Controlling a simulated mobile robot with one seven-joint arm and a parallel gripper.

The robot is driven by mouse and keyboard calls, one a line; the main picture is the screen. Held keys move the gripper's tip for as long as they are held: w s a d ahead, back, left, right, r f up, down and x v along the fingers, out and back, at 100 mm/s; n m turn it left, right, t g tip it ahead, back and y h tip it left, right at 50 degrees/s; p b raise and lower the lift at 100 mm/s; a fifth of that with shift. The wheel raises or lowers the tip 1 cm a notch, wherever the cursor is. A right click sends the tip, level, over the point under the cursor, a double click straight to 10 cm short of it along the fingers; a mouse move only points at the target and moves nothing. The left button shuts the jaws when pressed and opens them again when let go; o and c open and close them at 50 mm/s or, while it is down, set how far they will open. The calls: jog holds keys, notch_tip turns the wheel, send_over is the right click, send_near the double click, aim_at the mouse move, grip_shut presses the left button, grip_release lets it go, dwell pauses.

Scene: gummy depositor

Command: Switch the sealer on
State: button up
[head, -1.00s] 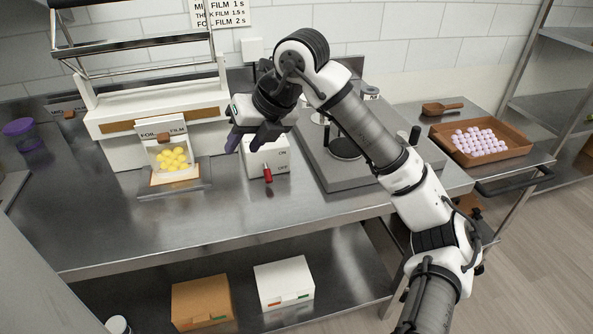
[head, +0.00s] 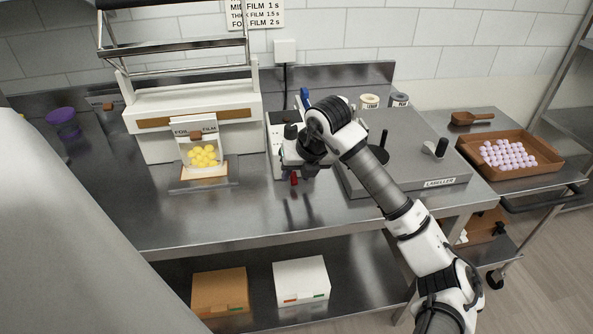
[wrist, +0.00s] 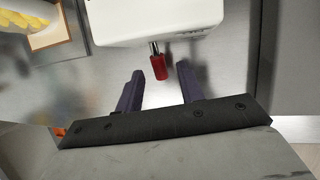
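The sealer (head: 190,109) is the white machine at the back left, with a bag of yellow gummies (head: 204,156) at its front. To its right stands a white switch box (head: 276,135), mostly hidden by my arm in the head view; it also shows in the wrist view (wrist: 150,18). A red-tipped lever (head: 293,179) sticks out of the box's front, and the wrist view shows its red grip (wrist: 158,67). My gripper (head: 299,171) is open and empty. In the wrist view its two dark fingers stand on either side of the lever, with the grip near their tips; contact is not clear.
The grey labeller (head: 415,155) stands to the right of my gripper. A brown tray (head: 553,162) of pale candies and a scoop (head: 472,118) lie farther right. Two boxes sit on the lower shelf. The steel counter (head: 240,220) is clear in front.

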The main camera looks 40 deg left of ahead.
jog(key=shift+a+f, duration=0.2)
jog(key=shift+f, duration=0.3)
grip_shut()
